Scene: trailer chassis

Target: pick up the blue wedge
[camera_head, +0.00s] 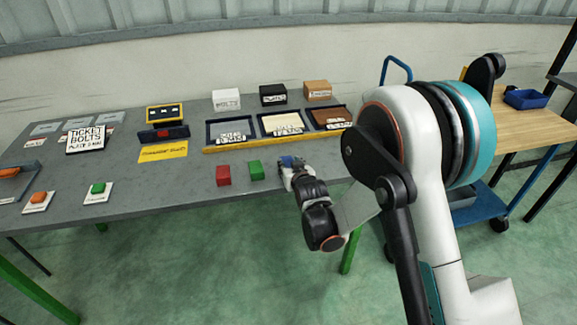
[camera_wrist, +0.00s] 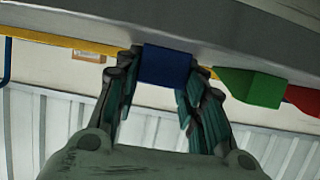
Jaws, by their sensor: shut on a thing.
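The blue wedge (camera_head: 286,161) is a small block near the front edge of the grey table (camera_head: 130,200). My gripper (camera_head: 290,170) reaches it from the front edge and covers part of it. In the wrist view, the blue wedge (camera_wrist: 167,66) sits between the fingertips of my gripper (camera_wrist: 166,72), which is shut on it. I cannot tell whether the wedge touches the table or is slightly above it.
A green block (camera_head: 257,170) lies just left of the blue wedge, and a red block (camera_head: 223,175) lies farther left. Behind stand labelled trays (camera_head: 282,124) with a yellow front rail (camera_head: 255,144). A blue cart (camera_head: 470,208) is at right.

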